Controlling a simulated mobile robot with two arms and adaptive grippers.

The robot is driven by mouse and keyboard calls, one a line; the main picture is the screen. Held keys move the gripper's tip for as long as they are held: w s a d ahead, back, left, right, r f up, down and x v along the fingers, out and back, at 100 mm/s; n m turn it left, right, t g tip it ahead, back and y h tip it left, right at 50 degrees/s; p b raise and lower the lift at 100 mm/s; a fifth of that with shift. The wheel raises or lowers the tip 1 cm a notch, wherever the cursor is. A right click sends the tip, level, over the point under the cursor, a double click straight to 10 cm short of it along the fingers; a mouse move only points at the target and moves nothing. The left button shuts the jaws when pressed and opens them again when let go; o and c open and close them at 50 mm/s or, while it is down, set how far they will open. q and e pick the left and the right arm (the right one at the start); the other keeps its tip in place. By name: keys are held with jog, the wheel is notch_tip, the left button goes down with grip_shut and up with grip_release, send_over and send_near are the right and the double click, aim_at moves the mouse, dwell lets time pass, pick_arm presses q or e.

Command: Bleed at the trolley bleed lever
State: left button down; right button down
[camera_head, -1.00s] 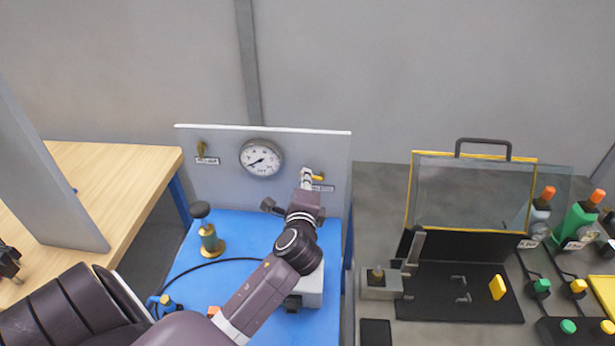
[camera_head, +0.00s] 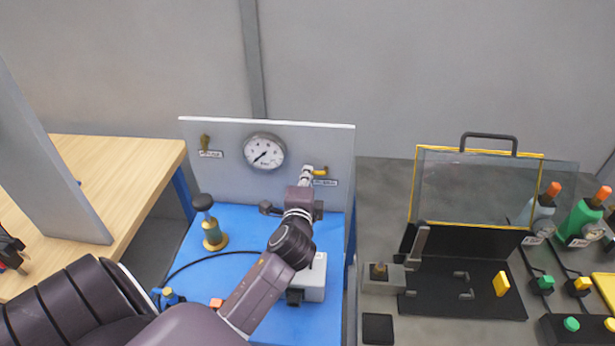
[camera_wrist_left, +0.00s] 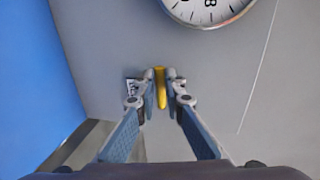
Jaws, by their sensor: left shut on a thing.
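The yellow bleed lever (camera_head: 321,172) is on the right side of the grey upright panel (camera_head: 230,178), above a small label. My left gripper (camera_head: 308,172) reaches up to it from below, and its body hides part of the panel. In the left wrist view the lever (camera_wrist_left: 161,90) stands between the two fingertips of my left gripper (camera_wrist_left: 161,76), which is shut on it. The round gauge (camera_head: 264,152) is on the panel left of the lever, its needle pointing to the lower left. It shows partly in the wrist view (camera_wrist_left: 208,8). My right gripper is not in view.
A brass-coloured valve (camera_head: 205,142) is at the panel's upper left. A dark-knobbed brass fitting (camera_head: 212,230) stands on the blue trolley top (camera_head: 235,222).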

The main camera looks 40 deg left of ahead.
pick_arm(q)
jog(key=c, duration=2)
grip_release()
jog(key=v, duration=1.2)
